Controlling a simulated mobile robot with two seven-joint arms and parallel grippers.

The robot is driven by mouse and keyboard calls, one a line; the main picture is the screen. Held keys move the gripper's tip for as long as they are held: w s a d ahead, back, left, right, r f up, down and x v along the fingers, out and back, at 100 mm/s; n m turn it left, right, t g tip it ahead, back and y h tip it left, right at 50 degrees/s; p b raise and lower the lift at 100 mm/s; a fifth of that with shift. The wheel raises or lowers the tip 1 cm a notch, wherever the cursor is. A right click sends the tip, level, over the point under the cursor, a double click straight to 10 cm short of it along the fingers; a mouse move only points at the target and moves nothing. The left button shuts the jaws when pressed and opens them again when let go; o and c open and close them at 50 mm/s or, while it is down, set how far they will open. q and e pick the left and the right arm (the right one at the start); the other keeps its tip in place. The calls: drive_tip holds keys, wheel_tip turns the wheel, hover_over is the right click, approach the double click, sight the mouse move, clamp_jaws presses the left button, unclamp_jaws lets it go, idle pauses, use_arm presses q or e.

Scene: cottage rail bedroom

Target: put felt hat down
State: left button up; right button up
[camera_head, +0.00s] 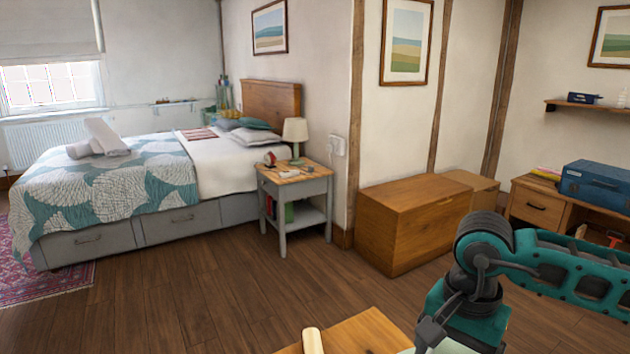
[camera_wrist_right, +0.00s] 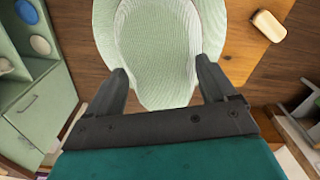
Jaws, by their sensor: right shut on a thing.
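The felt hat (camera_wrist_right: 155,45) is pale green and fills the upper middle of the right wrist view. My right gripper (camera_wrist_right: 162,72) is shut on the hat's near edge, with a dark finger on each side of it. The hat overlaps a wooden top (camera_wrist_right: 245,60); I cannot tell whether it touches it. In the head view my right gripper (camera_head: 432,335) is at the bottom right, and only a pale sliver of the hat (camera_head: 455,347) shows below it. My left gripper is in neither view.
A cream block-like object (camera_wrist_right: 268,25) lies on the wooden top, which also shows at the head view's bottom edge (camera_head: 365,330). Green shelving (camera_wrist_right: 40,100) stands left in the wrist view. A wooden chest (camera_head: 410,225), nightstand (camera_head: 290,185) and bed lie beyond open floor (camera_head: 200,300).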

drive_tip(key=n, duration=0.5)
drive_tip(key=shift+s+r, duration=0.15)
drive_tip(key=n, duration=0.3)
drive_tip(key=shift+p, duration=0.3)
drive_tip(key=shift+s, duration=0.1)
